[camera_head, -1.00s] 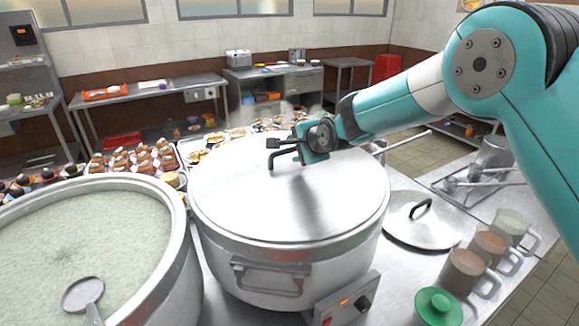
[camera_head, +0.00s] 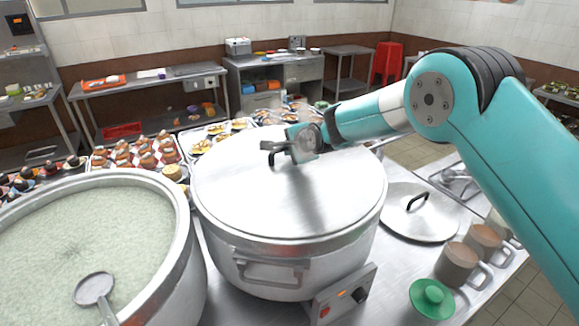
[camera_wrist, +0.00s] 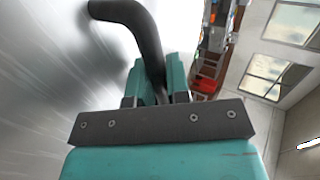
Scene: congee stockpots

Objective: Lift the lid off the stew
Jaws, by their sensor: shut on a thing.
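The stew pot (camera_head: 275,258) is a large steel stockpot in the middle of the head view. Its flat steel lid (camera_head: 320,205) sits on top and covers the pot's opening, so the stew inside is hidden. My gripper (camera_head: 288,147) is at the black lid handle near the lid's far side. In the wrist view my gripper (camera_wrist: 160,85) is shut on the dark curved handle (camera_wrist: 128,12), with the teal fingers on both sides of its lower part. The lid's grey surface (camera_wrist: 45,100) fills the left of that view.
An open pot of pale congee (camera_head: 75,235) with a ladle (camera_head: 95,290) stands at the left. A smaller lid (camera_head: 420,215) lies on the counter at the right. Trays of food (camera_head: 138,152) stand behind.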

